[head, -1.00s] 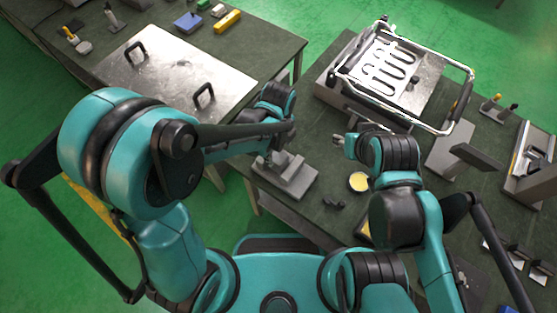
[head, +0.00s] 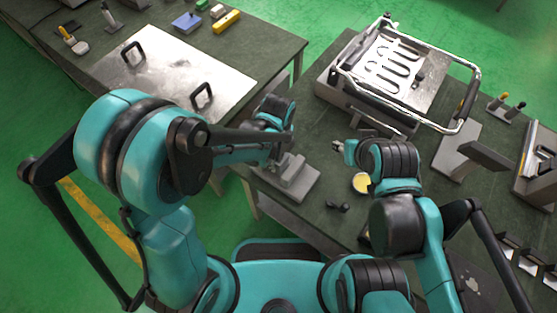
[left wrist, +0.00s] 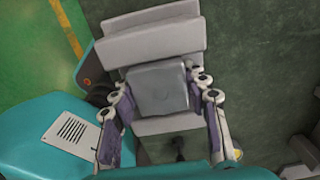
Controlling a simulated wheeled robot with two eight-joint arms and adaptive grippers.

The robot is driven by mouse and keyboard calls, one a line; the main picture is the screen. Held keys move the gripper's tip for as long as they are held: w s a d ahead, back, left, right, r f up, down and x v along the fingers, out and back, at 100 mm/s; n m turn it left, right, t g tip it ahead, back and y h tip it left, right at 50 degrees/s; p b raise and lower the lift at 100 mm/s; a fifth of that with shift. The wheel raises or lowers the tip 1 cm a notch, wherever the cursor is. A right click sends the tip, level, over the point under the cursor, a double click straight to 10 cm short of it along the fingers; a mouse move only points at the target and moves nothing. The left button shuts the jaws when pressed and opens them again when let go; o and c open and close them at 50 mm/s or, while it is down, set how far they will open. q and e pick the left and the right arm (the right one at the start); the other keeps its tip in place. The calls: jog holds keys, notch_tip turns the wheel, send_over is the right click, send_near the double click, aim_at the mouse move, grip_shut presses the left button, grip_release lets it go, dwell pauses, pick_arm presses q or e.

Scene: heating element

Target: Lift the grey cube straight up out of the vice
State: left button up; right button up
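The grey cube (left wrist: 158,90) shows in the left wrist view between the fingers of my left gripper (left wrist: 160,92). The fingers lie close against its two sides, and I see no clear gap. The grey vice (left wrist: 152,38) lies behind and under the cube; whether the cube still touches its jaws is hard to tell. In the head view, the vice (head: 292,185) stands on the near left part of the bench, with my left gripper (head: 275,163) over it, partly hidden by the arm. My right gripper (head: 338,145) is over the bench to the right, too small to read its fingers.
A metal-framed fixture with a slotted plate (head: 392,68) stands at the back of the bench. A round yellow-filled dish (head: 361,182) and a small black part (head: 338,207) lie right of the vice. A grey angled stand (head: 460,150) is farther right. Bare bench lies between.

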pick_arm(q)
grip_shut()
jog(key=shift+r, duration=0.15)
notch_tip(320, 180, up, 8)
jog(key=p, duration=0.6)
dwell(0.7)
